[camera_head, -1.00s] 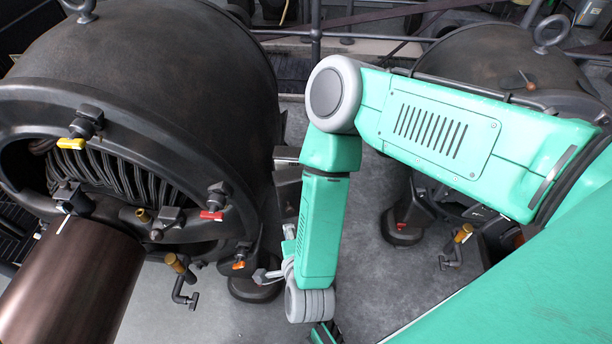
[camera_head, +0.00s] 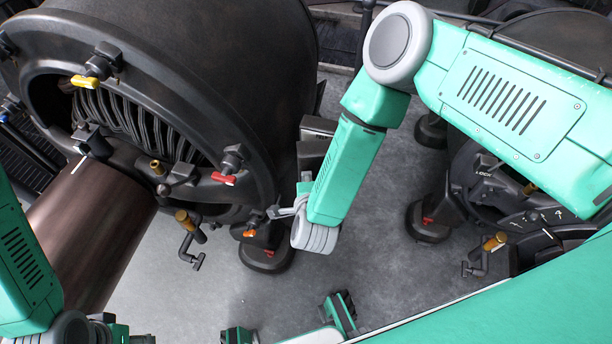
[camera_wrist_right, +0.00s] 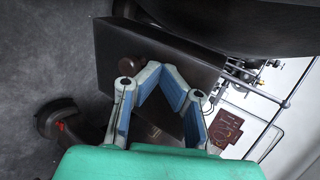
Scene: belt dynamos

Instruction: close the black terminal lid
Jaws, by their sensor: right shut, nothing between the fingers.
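A dark box (camera_head: 316,140) juts from the right side of the near black dynamo (camera_head: 225,60). I take it to be the terminal box. It fills the upper middle of the right wrist view (camera_wrist_right: 150,50), with a round brown knob (camera_wrist_right: 129,65) on it. I cannot make out clearly how far its lid is open. My right gripper (camera_head: 282,209) is shut and empty, just below the box in the head view. Its blue-padded fingers (camera_wrist_right: 165,88) overlap the box in the wrist view; contact cannot be told. My left arm enters at lower left; its gripper does not show.
A second dynamo (camera_head: 560,40) stands at right. Grey floor (camera_head: 375,240) between them is clear.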

